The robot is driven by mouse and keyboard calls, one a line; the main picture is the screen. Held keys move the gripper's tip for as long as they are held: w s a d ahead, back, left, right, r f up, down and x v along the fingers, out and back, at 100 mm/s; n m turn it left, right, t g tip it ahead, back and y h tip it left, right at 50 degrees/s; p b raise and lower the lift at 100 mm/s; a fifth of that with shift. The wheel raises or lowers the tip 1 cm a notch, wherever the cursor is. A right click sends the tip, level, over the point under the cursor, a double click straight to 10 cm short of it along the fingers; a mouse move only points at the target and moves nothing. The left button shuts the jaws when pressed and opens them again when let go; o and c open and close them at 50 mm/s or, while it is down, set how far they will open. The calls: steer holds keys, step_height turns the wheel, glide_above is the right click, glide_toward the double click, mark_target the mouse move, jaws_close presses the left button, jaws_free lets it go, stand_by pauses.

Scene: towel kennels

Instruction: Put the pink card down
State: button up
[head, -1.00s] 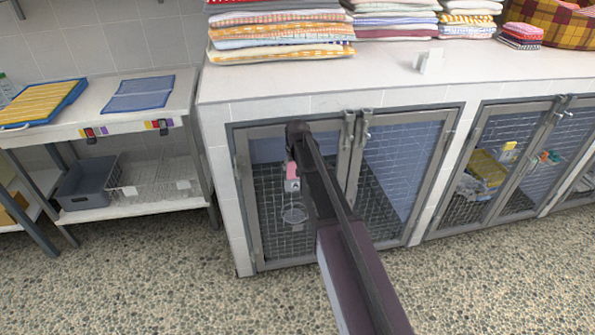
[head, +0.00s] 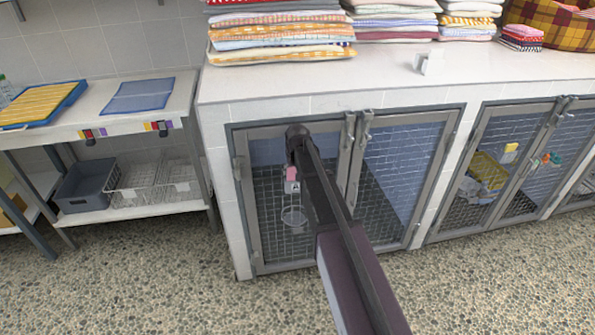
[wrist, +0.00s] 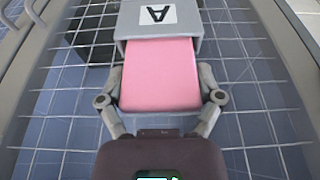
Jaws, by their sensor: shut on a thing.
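The pink card (wrist: 160,75) is between the two fingers of my gripper (wrist: 160,88) in the wrist view. My gripper is shut on it. The card's far end goes into or behind a grey holder (wrist: 205,45) with a white label marked "A"; I cannot tell how deep it sits. The holder is at the wire mesh of the left kennel door (head: 268,230). In the head view the pink card (head: 291,172) shows small above the holder (head: 292,187), left of my arm.
A wire ring (head: 294,215) is below the holder. Door latches (head: 349,125) are right of my arm. Folded towels (head: 280,35) and a small white stand (head: 428,62) are on the counter. A shelf unit (head: 125,208) is at the left. The floor in front is clear.

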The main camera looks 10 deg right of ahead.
steer(key=o, duration=0.9)
steer(key=shift+r+p, duration=0.7)
steer(key=shift+p, duration=0.05)
steer(key=p+v, duration=1.1)
steer(key=shift+s+r, duration=0.1)
steer(key=shift+r, duration=0.25)
steer(key=shift+s, duration=0.1)
